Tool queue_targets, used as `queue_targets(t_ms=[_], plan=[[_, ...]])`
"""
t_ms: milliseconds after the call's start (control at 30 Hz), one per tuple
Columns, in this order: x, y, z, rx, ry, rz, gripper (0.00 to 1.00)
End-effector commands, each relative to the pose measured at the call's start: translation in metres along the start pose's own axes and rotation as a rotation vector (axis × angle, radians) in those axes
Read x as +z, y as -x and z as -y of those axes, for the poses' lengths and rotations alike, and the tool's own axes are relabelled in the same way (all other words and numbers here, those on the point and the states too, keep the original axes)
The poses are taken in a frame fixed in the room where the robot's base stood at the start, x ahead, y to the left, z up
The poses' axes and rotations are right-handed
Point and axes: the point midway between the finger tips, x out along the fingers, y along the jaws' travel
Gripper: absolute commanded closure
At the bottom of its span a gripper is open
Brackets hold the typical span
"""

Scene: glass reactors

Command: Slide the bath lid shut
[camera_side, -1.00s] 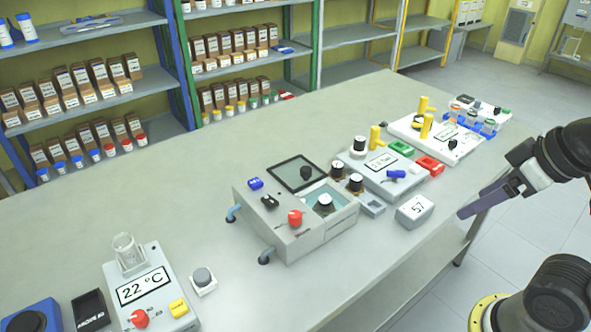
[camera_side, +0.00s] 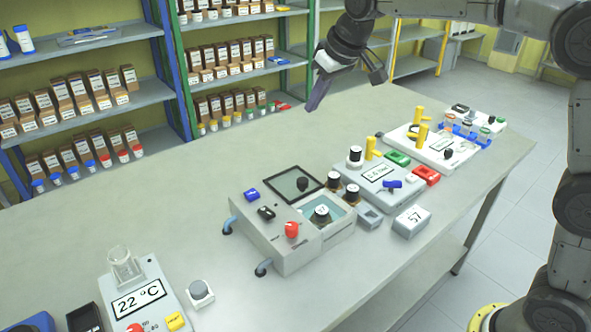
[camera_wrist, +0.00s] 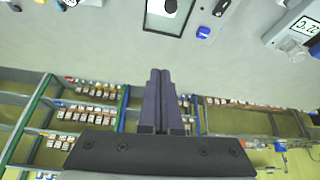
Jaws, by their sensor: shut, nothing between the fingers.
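The bath (camera_side: 284,262) is a grey box in the middle of the bench, with a water-filled opening holding a black-capped vessel (camera_side: 321,215). Its lid (camera_side: 287,181), a dark-framed clear panel with a black knob (camera_side: 303,184), lies slid back behind the opening and leaves it uncovered. The lid (camera_wrist: 148,23) also shows at the top of the wrist view, its knob (camera_wrist: 170,6) cut by the edge. My gripper (camera_side: 311,108) is above the bench, behind and above the lid, touching nothing. In the wrist view its fingers (camera_wrist: 158,72) are together and empty.
A red knob (camera_side: 291,230), a black knob (camera_side: 266,212) and a blue piece (camera_side: 251,195) sit on the bath's left part. Black-capped vessels and a stirrer unit (camera_side: 372,195) stand close on its right. The bench behind is clear; stocked shelves (camera_side: 110,103) stand beyond.

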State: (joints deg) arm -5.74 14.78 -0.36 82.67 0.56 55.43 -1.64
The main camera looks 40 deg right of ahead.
Motion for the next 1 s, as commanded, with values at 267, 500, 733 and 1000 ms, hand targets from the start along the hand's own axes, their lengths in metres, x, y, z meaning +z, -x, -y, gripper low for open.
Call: queue_targets(t_ms=[267,500,733,1000], plan=[[-0.004,-0.09,0.015,-0.015,0.025,0.118,1.0],[0.003,-0.114,0.018,-0.017,0.03,0.142,1.0],[0.01,-0.154,0.019,-0.017,0.03,0.144,1.0],[0.018,-0.199,0.019,-0.017,0.029,0.139,1.0]])
